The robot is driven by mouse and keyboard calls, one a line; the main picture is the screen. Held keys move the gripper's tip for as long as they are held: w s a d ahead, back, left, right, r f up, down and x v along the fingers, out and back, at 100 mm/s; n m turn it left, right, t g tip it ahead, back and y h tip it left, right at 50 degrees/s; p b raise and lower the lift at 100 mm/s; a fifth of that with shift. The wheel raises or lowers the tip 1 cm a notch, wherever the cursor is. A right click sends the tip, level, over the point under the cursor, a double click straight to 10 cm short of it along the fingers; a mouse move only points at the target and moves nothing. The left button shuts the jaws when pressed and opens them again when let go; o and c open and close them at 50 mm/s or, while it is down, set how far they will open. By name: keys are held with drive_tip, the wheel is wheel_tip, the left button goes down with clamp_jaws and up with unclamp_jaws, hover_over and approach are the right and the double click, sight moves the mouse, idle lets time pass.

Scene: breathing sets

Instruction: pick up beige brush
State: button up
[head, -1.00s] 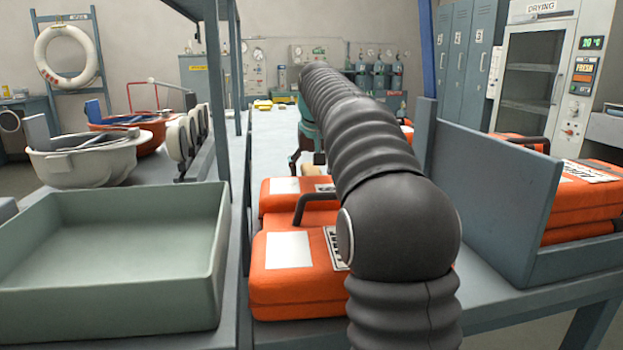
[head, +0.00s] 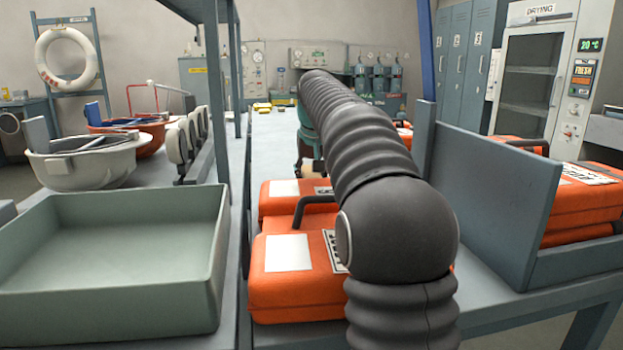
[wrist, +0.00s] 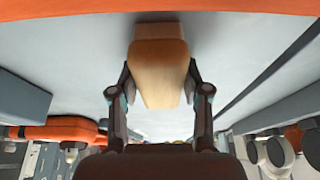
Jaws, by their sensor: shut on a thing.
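The beige brush (wrist: 160,72) is between the two dark fingers of my gripper (wrist: 160,92) in the wrist view. Its wide tan part faces the camera, with a browner end above it. The fingers are shut on its sides. The brush appears above the grey table (wrist: 75,70), but the gap is hard to judge. In the head view my gripper (head: 309,150) is a small teal and dark shape past the end of my arm, largely covered by it.
Orange cases (head: 290,265) lie on the table under and beside my arm. A grey-green tray (head: 110,318) stands at the left front. A grey upright panel (head: 490,190) stands at right. The table beyond the cases has clear room.

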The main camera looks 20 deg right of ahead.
drive_tip(key=shift+r, duration=0.55)
drive_tip(key=r, duration=0.3)
drive_tip(key=shift+s+d+r, duration=0.2)
drive_tip(key=shift+d, duration=0.1)
drive_tip(key=s+d+r, duration=0.6)
drive_tip(key=s+d, duration=0.1)
drive_tip(key=d, duration=0.1)
drive_tip(key=shift+s+r, duration=0.2)
drive_tip(key=shift+s, duration=0.05)
drive_tip(key=o, duration=0.6)
drive_tip(key=c, duration=0.4)
